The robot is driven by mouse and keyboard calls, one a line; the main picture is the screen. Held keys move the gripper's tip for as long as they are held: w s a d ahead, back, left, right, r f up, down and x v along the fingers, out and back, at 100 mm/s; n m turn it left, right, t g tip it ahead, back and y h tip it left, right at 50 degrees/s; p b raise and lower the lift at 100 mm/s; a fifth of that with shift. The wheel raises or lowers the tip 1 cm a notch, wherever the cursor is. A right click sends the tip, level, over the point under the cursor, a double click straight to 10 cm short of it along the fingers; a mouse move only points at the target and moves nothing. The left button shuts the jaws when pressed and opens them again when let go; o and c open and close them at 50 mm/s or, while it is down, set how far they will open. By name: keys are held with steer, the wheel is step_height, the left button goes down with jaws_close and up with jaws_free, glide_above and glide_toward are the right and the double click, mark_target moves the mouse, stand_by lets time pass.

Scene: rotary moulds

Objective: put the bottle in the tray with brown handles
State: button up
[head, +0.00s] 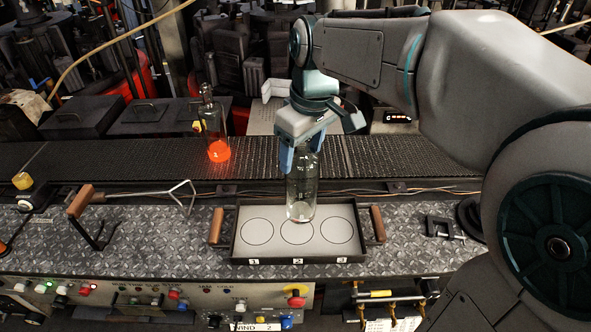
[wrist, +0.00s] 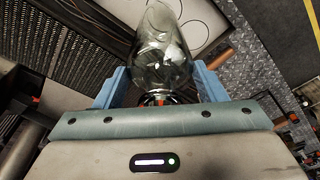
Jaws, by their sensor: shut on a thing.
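My gripper (head: 302,158) is shut on the clear glass bottle (head: 301,190), with its blue fingers around the upper part. The bottle is upright over the middle circle of the tray, marked 2. I cannot tell whether its base touches the tray. The tray (head: 272,208) has a pale floor with three marked circles, a dark rim and brown handles at its left and right ends. In the wrist view, the bottle (wrist: 162,50) is between the blue fingers, and part of the tray (wrist: 203,12) shows beyond it.
A second bottle with a glowing orange base (head: 218,150) stands on the dark conveyor (head: 400,155) behind the tray. A brown-handled metal tool (head: 82,200) lies left of the tray. A black clamp (head: 441,228) lies to its right. Control panels line the front edge.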

mark_target(296, 173)
steer(key=shift+s+a+f, duration=0.3)
steer(key=shift+a+f, duration=0.1)
steer(key=shift+a, duration=0.15)
steer(key=shift+f, duration=2.1)
steer(key=o, duration=1.8)
steer(key=r, duration=0.4)
steer(key=s+d+r, duration=0.1)
steer(key=r, duration=0.7)
steer(key=shift+s+d, duration=0.15)
steer(key=shift+s, duration=0.05)
steer(key=s+d+f+m, duration=0.3)
steer(key=f, duration=0.2)
steer(key=s+d+f+m+t, duration=0.1)
steer(key=s+d+f+m, duration=0.1)
steer(key=s+d+f, duration=0.2)
steer(key=s+d+f+m+h, duration=0.1)
steer(key=s+d+f+m, duration=0.2)
steer(key=f, duration=0.3)
steer(key=shift+s+d+f+m+t, duration=0.1)
steer(key=shift+s+d+m+t, duration=0.3)
steer(key=shift+s, duration=0.3)
